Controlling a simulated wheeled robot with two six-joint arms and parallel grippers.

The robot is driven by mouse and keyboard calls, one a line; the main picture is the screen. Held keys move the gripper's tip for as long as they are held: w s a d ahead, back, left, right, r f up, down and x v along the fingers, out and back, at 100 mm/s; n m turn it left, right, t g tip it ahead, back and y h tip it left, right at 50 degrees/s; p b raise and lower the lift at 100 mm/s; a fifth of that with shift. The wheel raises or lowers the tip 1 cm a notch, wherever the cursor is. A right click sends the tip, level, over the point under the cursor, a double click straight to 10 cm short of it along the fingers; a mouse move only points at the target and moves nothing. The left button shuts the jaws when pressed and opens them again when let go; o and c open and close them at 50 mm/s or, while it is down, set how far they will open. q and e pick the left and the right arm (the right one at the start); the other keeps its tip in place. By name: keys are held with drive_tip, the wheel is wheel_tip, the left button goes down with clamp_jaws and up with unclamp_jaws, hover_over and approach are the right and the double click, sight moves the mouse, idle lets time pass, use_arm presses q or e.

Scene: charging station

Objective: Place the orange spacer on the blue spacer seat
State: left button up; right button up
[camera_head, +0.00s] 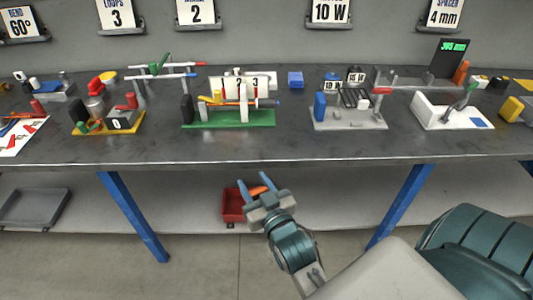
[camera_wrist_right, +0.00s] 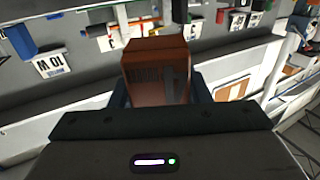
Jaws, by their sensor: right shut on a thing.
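My right gripper (camera_head: 255,184) is low in front of the table's front edge, with its blue fingers pointing up and away. It is shut on an orange piece (camera_head: 259,190), which looks like the orange spacer. In the right wrist view the piece shows as a brownish-orange block (camera_wrist_right: 155,70) between the fingers, partly shaded. A flat blue patch (camera_head: 480,123), which looks like the blue spacer seat, lies on a white fixture (camera_head: 450,117) at the right of the table, under the "SPACER 4 mm" sign. The gripper is far to its left and below it. My left gripper is out of view.
The grey table (camera_head: 300,149) carries several fixtures, including a green-based one (camera_head: 230,124) and a grey-based one (camera_head: 347,121). Its front strip is clear. A red bin (camera_head: 233,208) is beyond my gripper, below the tabletop. Blue legs (camera_head: 400,205) stand under the table.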

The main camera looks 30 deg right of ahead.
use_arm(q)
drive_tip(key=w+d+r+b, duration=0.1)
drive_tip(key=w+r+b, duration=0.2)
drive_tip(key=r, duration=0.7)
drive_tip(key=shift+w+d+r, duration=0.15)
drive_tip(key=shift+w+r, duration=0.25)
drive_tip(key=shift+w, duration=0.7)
use_arm(e)
drive_tip(key=s+d+r+m+g+h, duration=0.1)
drive_tip(key=d+r+m+g+h, duration=0.1)
drive_tip(key=d+m+h, duration=0.3)
drive_tip(key=d+h, duration=0.2)
drive_tip(key=d, duration=0.2)
drive_tip(key=shift+s+d+r+g, duration=0.15)
drive_tip(key=shift+s+r+g, duration=0.1)
drive_tip(key=shift+s+g, duration=0.1)
drive_tip(key=shift+w, duration=0.1)
